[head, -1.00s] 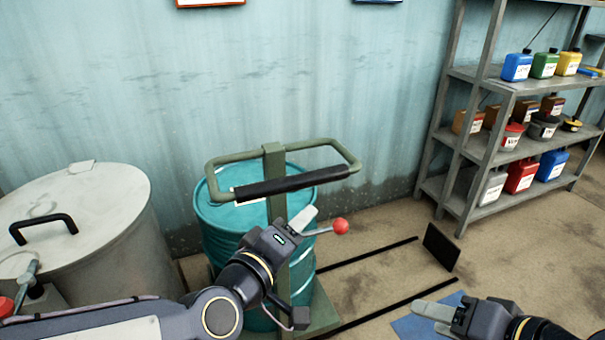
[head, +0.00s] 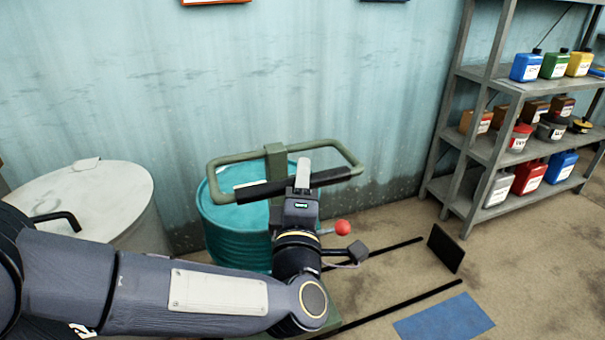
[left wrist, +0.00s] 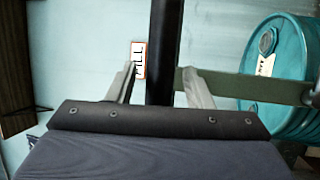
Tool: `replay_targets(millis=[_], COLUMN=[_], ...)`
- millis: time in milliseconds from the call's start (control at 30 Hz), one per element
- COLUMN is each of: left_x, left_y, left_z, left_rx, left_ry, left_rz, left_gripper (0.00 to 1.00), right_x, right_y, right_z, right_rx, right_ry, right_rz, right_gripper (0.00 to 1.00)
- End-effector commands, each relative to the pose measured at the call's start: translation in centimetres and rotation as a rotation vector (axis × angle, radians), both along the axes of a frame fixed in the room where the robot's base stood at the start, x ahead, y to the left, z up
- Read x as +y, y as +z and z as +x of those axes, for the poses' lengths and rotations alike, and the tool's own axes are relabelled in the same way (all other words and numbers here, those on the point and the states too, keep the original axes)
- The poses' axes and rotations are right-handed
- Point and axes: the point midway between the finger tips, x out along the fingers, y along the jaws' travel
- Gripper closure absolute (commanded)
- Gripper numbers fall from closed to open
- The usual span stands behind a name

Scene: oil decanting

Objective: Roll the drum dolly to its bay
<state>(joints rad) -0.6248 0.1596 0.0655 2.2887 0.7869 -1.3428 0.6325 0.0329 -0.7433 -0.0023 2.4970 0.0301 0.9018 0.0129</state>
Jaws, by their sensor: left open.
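The dolly's green handle frame (head: 218,160) stands in front of the wall, with a black grip sleeve (head: 255,190) along its near bar. The teal drum (head: 232,235) stands upright behind the handle post. A lever with a red ball knob (head: 343,227) sticks out to the right. My left gripper (head: 303,168) is at the right part of the grip sleeve. In the left wrist view its open fingers stand either side of the black sleeve (left wrist: 165,45), with gaps visible. My left arm hides the dolly's lower part. My right gripper is out of view.
Two black floor rails (head: 400,308) run right of the dolly, with an upright black plate (head: 446,248) near the far rail's end. A blue floor patch (head: 445,318) lies in front. Shelving (head: 480,148) with containers stands right. A pale lidded barrel (head: 100,195) stands left.

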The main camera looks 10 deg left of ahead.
Motion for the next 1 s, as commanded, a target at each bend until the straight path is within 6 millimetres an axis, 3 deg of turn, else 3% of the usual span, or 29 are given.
replay_targets(millis=[200,500,833,1000], left_x=[0.4,0.4,0.4,0.4], left_y=[0.4,0.5,0.5,0.5], left_z=[2.0,2.2,2.2,2.1], left_rx=[0.000,0.000,0.000,0.001], left_ry=[0.000,-0.002,-0.002,-0.002], left_rz=[-0.001,0.000,0.001,0.001], left_gripper=[0.53,0.55,0.98,1.00], right_x=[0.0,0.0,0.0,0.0], right_y=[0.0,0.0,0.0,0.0], right_z=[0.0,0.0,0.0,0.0], right_rx=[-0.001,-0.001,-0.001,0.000], right_ry=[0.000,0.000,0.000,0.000], right_rz=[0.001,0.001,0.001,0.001], right_gripper=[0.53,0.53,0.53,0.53])
